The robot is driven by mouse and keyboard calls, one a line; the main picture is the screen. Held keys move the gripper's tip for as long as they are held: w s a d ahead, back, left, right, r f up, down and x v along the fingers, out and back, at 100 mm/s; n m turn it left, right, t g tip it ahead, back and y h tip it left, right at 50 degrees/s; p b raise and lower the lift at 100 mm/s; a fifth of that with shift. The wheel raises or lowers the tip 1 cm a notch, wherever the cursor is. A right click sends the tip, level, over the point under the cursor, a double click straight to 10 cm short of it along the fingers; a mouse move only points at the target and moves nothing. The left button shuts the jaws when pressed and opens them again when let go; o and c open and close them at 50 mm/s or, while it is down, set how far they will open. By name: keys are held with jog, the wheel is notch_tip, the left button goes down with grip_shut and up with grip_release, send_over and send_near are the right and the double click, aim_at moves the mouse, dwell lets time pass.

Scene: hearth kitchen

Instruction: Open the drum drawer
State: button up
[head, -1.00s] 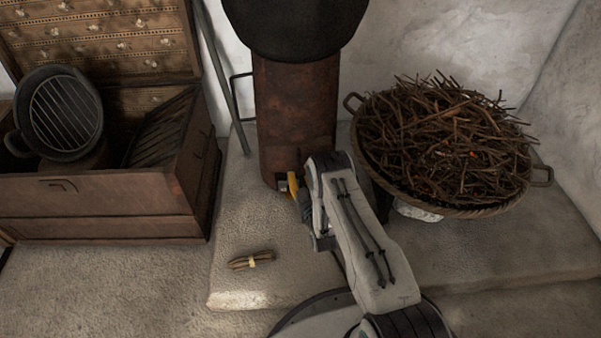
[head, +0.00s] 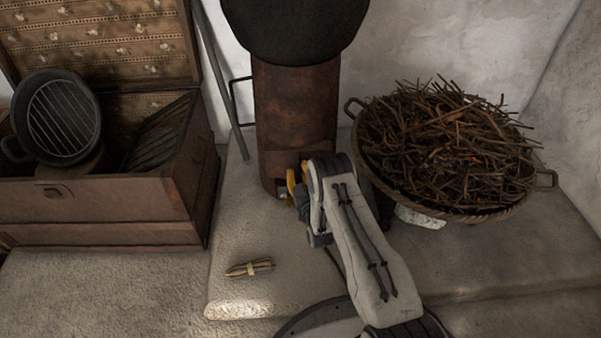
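The rusty drum (head: 295,108) stands upright on the pale stone ledge, with a black pot-like top on it. My gripper (head: 288,192) is at the drum's lower front, low near the ledge. Its yellow parts show just left of my arm's end, against a dark area at the drum's base. A small pale bit shows by the fingertips; I cannot tell whether it is part of the drawer or of my gripper. The drawer itself is mostly hidden behind my arm and gripper. Whether the fingers are open or shut on something is not clear.
A wide basket of twigs (head: 450,145) with a few glowing bits sits right of the drum. An open wooden chest (head: 100,205) holding a round grill pan (head: 62,118) stands left. A small tied bundle of sticks (head: 249,267) lies on the ledge. A rod leans behind.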

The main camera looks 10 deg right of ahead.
grip_shut()
